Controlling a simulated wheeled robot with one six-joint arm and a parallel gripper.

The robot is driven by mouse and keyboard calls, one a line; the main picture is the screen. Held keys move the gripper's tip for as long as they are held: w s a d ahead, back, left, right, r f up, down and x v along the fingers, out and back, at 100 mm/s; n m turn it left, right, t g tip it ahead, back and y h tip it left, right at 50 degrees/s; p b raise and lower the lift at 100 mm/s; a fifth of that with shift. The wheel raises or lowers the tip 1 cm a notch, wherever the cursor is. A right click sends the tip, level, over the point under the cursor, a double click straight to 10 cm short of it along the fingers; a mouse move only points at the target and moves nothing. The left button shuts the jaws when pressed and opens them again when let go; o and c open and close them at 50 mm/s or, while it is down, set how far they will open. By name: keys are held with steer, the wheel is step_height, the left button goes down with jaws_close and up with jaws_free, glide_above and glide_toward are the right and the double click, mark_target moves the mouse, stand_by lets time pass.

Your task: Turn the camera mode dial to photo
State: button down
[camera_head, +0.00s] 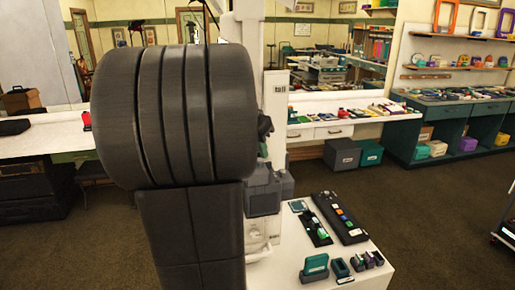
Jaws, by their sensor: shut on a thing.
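I cannot make out a camera or its mode dial in the head view. A large black ribbed cylinder and a dark link of my own arm fill the left middle and hide much of what lies behind. My gripper's fingertips do not show. A dark grey boxy part (264,200) shows just right of my arm, above the near white table (375,272); I cannot tell what it is. A small dark knobbed shape (265,128) peeks out above it, mostly hidden.
The near table holds a long black panel with coloured buttons (340,217), a smaller black panel (317,229), a green block (315,266) and several small blocks. Behind are a white counter (345,121), storage boxes (342,154) and shelves.

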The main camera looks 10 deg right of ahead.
steer(key=c, duration=1.2)
jaws_free()
steer(key=shift+c, duration=0.2)
steer(key=b+v, duration=0.1)
steer(key=v, duration=1.3)
steer(key=shift+f, duration=0.1)
steer(key=p+x, duration=0.1)
steer(key=x, duration=1.2)
steer(key=shift+w+d+f, duration=0.1)
steer(key=shift+d+f, duration=0.05)
steer(key=shift+f, duration=0.2)
